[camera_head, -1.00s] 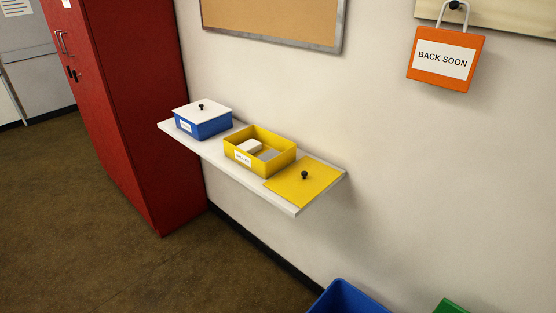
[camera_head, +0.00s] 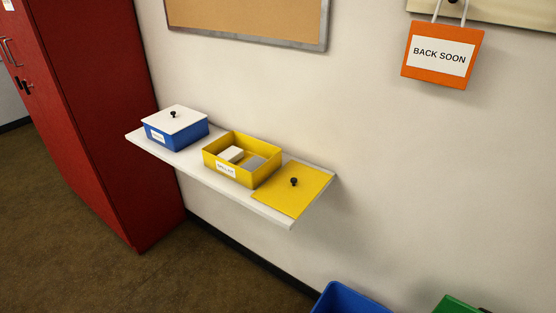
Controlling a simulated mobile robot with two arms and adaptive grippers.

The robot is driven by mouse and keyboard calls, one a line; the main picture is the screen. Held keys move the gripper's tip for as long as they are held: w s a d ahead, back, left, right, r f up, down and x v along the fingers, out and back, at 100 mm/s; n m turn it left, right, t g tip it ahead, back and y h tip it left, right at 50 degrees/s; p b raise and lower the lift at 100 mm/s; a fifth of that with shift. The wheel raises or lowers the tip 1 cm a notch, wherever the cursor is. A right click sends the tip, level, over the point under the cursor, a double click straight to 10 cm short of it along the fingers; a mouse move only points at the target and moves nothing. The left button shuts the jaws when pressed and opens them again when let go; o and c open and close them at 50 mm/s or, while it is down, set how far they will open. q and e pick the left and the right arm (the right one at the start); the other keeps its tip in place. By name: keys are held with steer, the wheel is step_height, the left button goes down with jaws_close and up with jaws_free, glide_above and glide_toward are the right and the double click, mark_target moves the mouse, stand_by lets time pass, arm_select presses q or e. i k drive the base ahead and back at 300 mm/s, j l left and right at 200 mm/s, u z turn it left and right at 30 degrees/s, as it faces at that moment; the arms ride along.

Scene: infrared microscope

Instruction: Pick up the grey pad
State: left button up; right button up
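A grey pad (camera_head: 253,163) lies inside the open yellow box (camera_head: 228,181), on its right side. A white block (camera_head: 231,154) lies beside it on the left in the same box. The box stands in the middle of a white wall shelf (camera_head: 180,163) and has a white label on its front. Its yellow lid (camera_head: 288,195) with a black knob lies flat on the shelf to the right. Neither of my grippers is in view.
A blue box (camera_head: 176,135) with a white lid stands on the shelf's left end. A red cabinet (camera_head: 90,110) stands at the left. Blue (camera_head: 345,300) and green (camera_head: 460,306) bins are below right. An orange "BACK SOON" sign (camera_head: 440,55) hangs on the wall. The floor before the shelf is clear.

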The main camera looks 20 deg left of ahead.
mark_target(255, 162)
steer(key=i+j+z, duration=0.15)
steer(key=j+z, duration=0.15)
steer(key=j, duration=0.9)
steer(key=j+z, duration=0.35)
steer(key=j, duration=0.85)
